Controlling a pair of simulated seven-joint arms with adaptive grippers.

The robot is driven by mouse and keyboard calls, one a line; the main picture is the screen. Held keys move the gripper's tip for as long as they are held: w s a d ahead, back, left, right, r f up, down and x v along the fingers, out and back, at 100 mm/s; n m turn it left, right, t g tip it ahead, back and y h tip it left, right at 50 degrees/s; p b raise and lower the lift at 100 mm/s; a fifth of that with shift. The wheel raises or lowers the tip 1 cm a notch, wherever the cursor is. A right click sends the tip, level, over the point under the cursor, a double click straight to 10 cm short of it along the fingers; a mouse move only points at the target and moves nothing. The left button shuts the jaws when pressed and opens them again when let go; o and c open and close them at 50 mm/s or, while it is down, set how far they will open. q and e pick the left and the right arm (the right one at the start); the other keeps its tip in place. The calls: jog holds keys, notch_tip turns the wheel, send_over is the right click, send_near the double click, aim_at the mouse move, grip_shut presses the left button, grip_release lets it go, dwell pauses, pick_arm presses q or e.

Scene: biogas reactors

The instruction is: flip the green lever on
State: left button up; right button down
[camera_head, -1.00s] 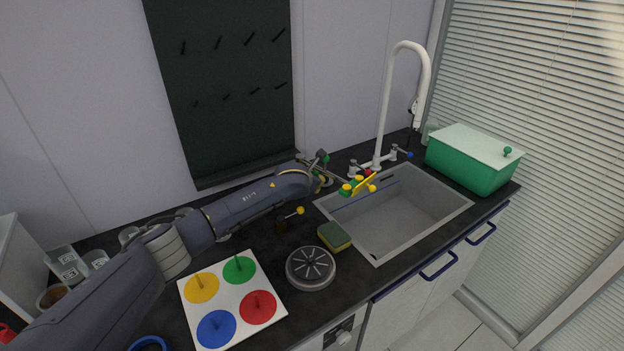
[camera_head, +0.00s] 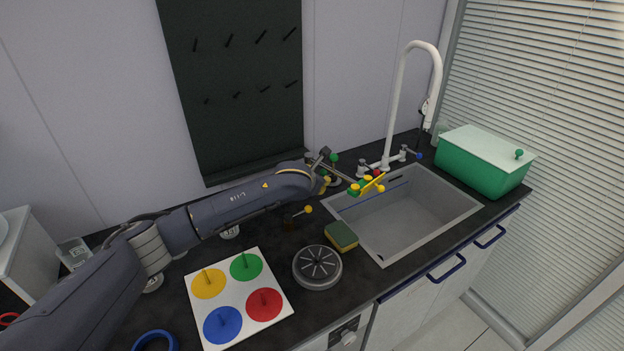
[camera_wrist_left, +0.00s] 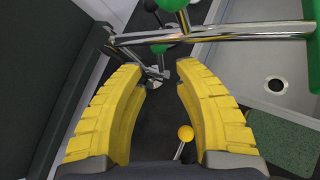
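A chrome pipe assembly stands at the back of the counter, left of the sink. It carries a green knob (camera_head: 334,158), which I take for the green lever; in the left wrist view a green ball (camera_wrist_left: 158,48) shows just beyond the fingertips, partly behind a chrome bar (camera_wrist_left: 215,34). My left gripper (camera_head: 324,183) is beside this assembly. In the left wrist view its yellow fingers (camera_wrist_left: 164,78) are apart with nothing between the tips. A yellow-ball lever (camera_wrist_left: 185,133) shows lower between the fingers; it also shows in the head view (camera_head: 308,209).
The sink (camera_head: 410,215) with a white faucet (camera_head: 398,100) is to the right, with green, yellow and red parts at its left edge. A sponge (camera_head: 341,236), a round grey disc (camera_head: 317,267) and a coloured peg board (camera_head: 238,298) lie in front. A green box (camera_head: 480,165) stands far right.

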pick_arm(q)
jog(key=shift+v, duration=2.65)
